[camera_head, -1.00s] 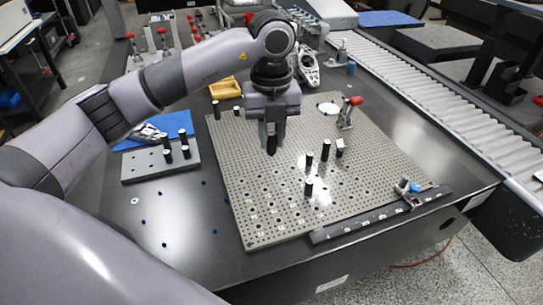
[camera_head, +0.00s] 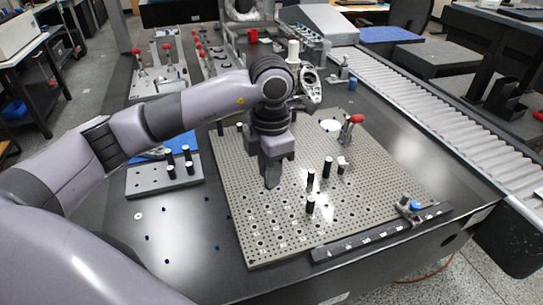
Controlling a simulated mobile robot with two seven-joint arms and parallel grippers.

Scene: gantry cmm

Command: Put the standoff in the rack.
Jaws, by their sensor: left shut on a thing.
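My left gripper (camera_head: 272,178) points down over the left-middle part of the perforated plate. It is shut on a dark standoff, which is mostly hidden between the fingers; I cannot tell whether its lower end touches the plate. The rack (camera_head: 138,184) is a grey block left of the plate, with several black, white-topped standoffs upright in it. Other black standoffs stand on the plate to the right of the gripper: one at the back (camera_head: 327,168), one in the middle (camera_head: 311,183) and one nearer the front (camera_head: 310,206). My right gripper is not in view.
The perforated plate (camera_head: 375,190) carries a red-handled clamp (camera_head: 351,128) at its back right. A dark bar (camera_head: 370,236) runs along its front edge. A blue mat (camera_head: 150,154) lies behind the rack. A roller conveyor (camera_head: 430,110) runs along the right. The table before the rack is mostly clear.

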